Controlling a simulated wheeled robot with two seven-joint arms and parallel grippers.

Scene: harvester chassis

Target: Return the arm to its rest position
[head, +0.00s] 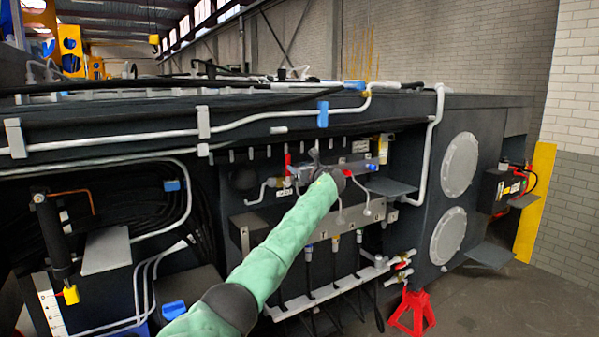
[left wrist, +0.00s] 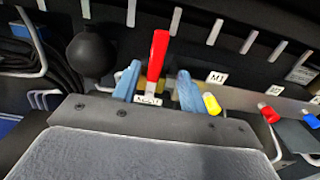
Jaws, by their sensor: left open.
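My left arm, in a green sleeve, reaches from the bottom of the head view to the valve panel in the chassis recess. My left gripper (head: 314,158) is in front of that panel, small and partly hidden by its own wrist. In the left wrist view the left gripper (left wrist: 158,88) is open, with blue fingers apart. A red lever (left wrist: 155,57) stands upright between and beyond the fingers; I cannot tell whether they touch it. A yellow-tipped part (left wrist: 211,104) shows beside the right finger. My right gripper is not in view.
The chassis (head: 270,113) has pipes along its upper edge. Small shelves (head: 106,250) jut out at left. Hoses and fittings hang below the valve panel. A black ball (left wrist: 91,54) sits left of the fingers. A red jack stand (head: 411,311) is on the floor; floor at right is clear.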

